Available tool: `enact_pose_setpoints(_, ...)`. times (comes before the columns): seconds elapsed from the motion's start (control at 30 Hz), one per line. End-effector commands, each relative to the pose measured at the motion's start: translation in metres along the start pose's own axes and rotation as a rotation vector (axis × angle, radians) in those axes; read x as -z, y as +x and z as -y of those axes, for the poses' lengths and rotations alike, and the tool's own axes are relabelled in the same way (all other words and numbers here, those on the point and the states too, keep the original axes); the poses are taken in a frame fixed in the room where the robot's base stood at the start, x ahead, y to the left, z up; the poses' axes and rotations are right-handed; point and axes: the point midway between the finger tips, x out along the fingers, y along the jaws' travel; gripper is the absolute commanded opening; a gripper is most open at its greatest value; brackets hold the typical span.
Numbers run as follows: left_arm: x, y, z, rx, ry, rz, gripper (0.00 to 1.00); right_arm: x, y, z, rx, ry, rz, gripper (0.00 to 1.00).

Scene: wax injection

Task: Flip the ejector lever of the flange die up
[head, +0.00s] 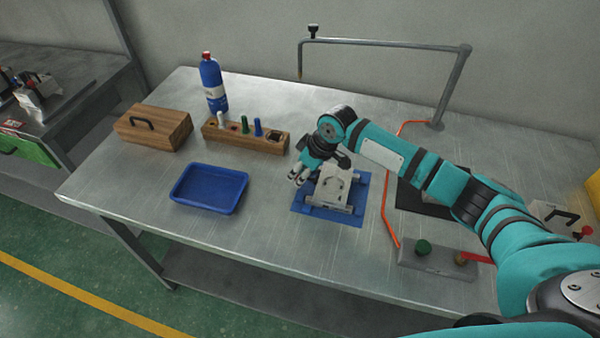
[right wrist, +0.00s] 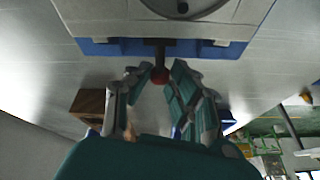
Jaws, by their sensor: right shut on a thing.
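The flange die (head: 332,184) is a pale grey block with a round cavity on top, lying on the blue mat (head: 348,216). In the right wrist view the die (right wrist: 215,12) fills the top edge. Its ejector lever (right wrist: 160,73) sticks out from the die's side as a short dark rod with a red knob. My right gripper (right wrist: 150,77) is shut on the knob, with a finger on each side. In the head view my right gripper (head: 300,177) is at the die's left side and hides the lever. My left gripper is not in view.
Left of the die are a blue tray (head: 207,167), a wooden block with small tools (head: 262,143), a wooden box (head: 167,122) and a blue bottle (head: 212,85). An orange hose (head: 387,205) and a plate with a green knob (head: 423,248) are on the right.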

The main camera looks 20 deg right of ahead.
Motion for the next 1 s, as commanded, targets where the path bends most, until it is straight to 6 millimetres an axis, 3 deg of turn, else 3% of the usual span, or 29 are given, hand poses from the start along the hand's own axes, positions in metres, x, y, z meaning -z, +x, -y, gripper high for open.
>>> enact_pose_setpoints(0.47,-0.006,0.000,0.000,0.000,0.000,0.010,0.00,-0.001,-0.006,-0.001,0.044,0.008,-0.153,0.00)
enact_pose_setpoints(1.0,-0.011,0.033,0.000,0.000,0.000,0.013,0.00,-0.002,-0.019,-0.002,0.123,0.014,-0.449,0.00)
